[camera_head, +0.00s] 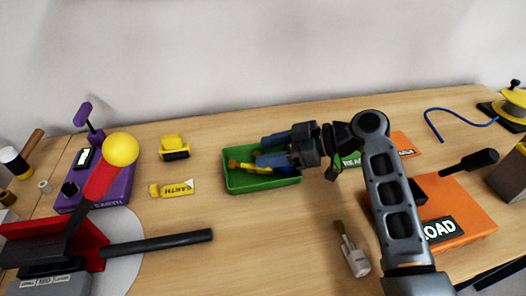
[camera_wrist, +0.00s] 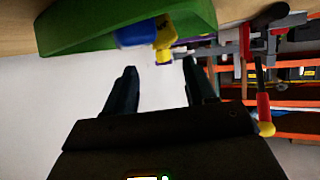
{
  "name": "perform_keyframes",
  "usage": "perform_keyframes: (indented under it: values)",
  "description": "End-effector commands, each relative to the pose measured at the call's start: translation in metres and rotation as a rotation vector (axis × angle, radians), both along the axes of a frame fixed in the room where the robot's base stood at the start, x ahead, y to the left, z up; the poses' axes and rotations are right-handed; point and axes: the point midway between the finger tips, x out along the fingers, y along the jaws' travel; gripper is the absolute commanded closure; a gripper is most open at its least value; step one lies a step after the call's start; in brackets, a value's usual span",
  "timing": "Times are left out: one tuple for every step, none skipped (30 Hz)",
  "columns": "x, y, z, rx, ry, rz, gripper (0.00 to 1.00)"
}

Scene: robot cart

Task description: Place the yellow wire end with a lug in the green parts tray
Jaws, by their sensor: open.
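The green parts tray (camera_head: 262,186) sits mid-table in the head view; its wall (camera_wrist: 90,28) fills the upper left of the wrist view. A yellow piece with an orange-brown end (camera_head: 240,165), seemingly the yellow wire end with its lug, lies at the tray, inside its outline. A yellow piece (camera_wrist: 165,42) beside a blue part also shows at the tray's edge in the wrist view. My gripper (camera_head: 266,150) is over the tray's right part, pointing left. Its fingers (camera_wrist: 160,80) are apart with nothing between them. My fingers partly hide the tray's contents.
A yellow EARTH tag (camera_head: 173,188) and a yellow block (camera_head: 174,147) lie left of the tray. A purple EARTH station (camera_head: 112,190) and a red lever tool stand farther left. A grey-white piece with a brown end (camera_head: 353,254) lies in front. An orange LOAD block (camera_head: 465,212) is right.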

Motion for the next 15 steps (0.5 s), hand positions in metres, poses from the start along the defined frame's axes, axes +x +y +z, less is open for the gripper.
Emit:
perform_keyframes:
  values:
    - [-0.001, -0.011, 0.002, 0.001, -0.003, -0.004, 0.45]
    - [-0.001, -0.017, 0.004, 0.0, -0.002, -0.003, 0.45]
    - [-0.002, -0.025, 0.008, 0.001, -0.004, -0.005, 0.45]
    - [-0.003, -0.031, 0.01, 0.0, -0.004, -0.004, 0.45]
    - [-0.003, -0.037, 0.013, 0.0, -0.003, -0.004, 0.45]
    - [-0.004, -0.045, 0.016, 0.0, -0.003, -0.004, 0.45]
    - [-0.005, -0.05, 0.018, 0.0, -0.003, -0.004, 0.45]
    - [-0.006, -0.055, 0.021, 0.0, -0.003, -0.002, 0.45]
    - [-0.006, -0.062, 0.024, 0.0, -0.003, -0.003, 0.45]
    - [-0.007, -0.066, 0.026, 0.0, -0.003, -0.003, 0.45]
    - [-0.008, -0.07, 0.028, 0.0, -0.003, -0.002, 0.45]
    - [-0.008, -0.075, 0.03, 0.001, -0.002, -0.002, 0.45]
    - [-0.009, -0.079, 0.031, 0.0, -0.002, -0.001, 0.45]
    - [-0.009, -0.082, 0.033, 0.0, -0.001, -0.002, 0.45]
    - [-0.009, -0.085, 0.034, 0.0, -0.002, -0.002, 0.45]
